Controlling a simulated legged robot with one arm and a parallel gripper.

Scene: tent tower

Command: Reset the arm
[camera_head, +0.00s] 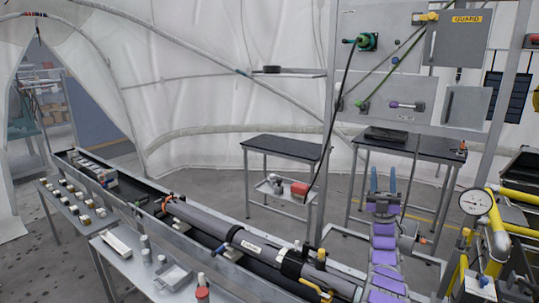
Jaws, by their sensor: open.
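My gripper (383,173) shows right of centre at the end of my purple and grey arm. Its two blue fingers point up in the picture and stand apart, with nothing seen between them. My arm extends straight ahead from the bottom edge, low in the picture. The gripper appears in front of a dark-topped table, and I cannot tell the distance between them.
A long conveyor-like trough (225,262) with grey cylinders (228,231) runs along my left. A metal side table (130,262) holds small items. A dark-topped table (288,148) stands behind. A grey panel (385,70) rises ahead. Yellow pipes with a gauge (476,202) stand close on the right.

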